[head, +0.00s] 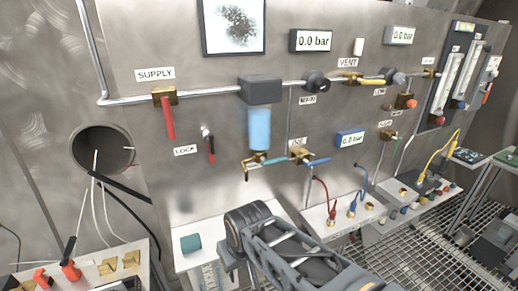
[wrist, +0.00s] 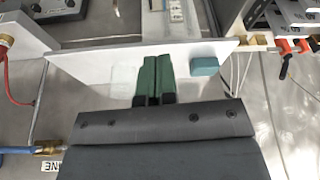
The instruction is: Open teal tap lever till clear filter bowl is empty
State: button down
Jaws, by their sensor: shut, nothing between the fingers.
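The clear filter bowl (head: 260,130) hangs under a dark grey block on the panel and shows blue liquid. Below it is a small brass tap (head: 256,157) with the teal lever (head: 274,161) lying roughly sideways to the right, close to the neighbouring brass valve. A bent yellow-brown piece hangs at the tap's left. My gripper (wrist: 154,80) shows in the wrist view with two green fingers shut together and nothing between them. It is over the white shelf, apart from the tap. The teal lever and bowl cannot be made out in the wrist view. My fingertips are not visible in the head view.
A brass valve with a blue lever (head: 318,162) sits just right of the teal lever. A red supply lever (head: 168,118) and a red lock lever (head: 210,146) are to the left. A teal block (head: 191,243) lies on the white shelf (head: 215,222); it also shows in the wrist view (wrist: 205,67).

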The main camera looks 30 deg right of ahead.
notch_tip(320, 180, up, 30)
jog(key=m+p, duration=0.2)
jog(key=p, duration=0.4)
send_over(282, 161)
jog(key=s, duration=0.4)
jog(key=shift+s+a+t+h, duration=0.2)
jog(key=shift+a+t+h, duration=0.1)
jog(key=shift+f, duration=0.1)
jog(key=x, duration=1.3)
jog(key=shift+s+f, duration=0.15)
jog(key=shift+f, duration=0.35)
